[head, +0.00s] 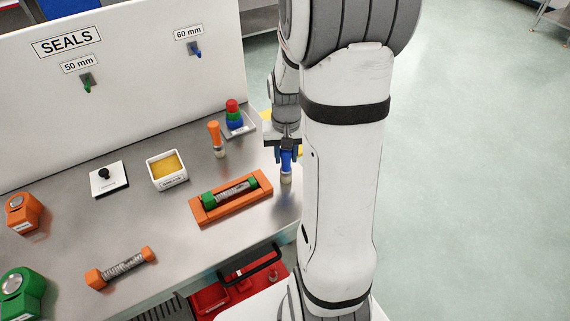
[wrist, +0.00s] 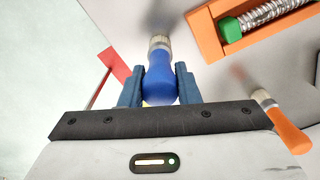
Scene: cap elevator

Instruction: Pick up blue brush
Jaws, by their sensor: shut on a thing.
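The blue brush (head: 286,162) is in my gripper (head: 287,147) near the right end of the bench. In the wrist view the blue brush (wrist: 160,80) sits between the two fingers of my gripper (wrist: 160,86), which are shut on its handle. Its pale bristles point downward in the head view and away from the gripper in the wrist view. I cannot tell whether the bristle end touches the bench.
An orange tray (head: 205,215) holding a green-ended spring part lies to the left. An orange-handled brush (head: 215,138) stands behind it. A white box (head: 166,182) with yellow contents and a white plate (head: 109,190) with a black knob are farther left. The SEALS panel (head: 130,100) stands behind.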

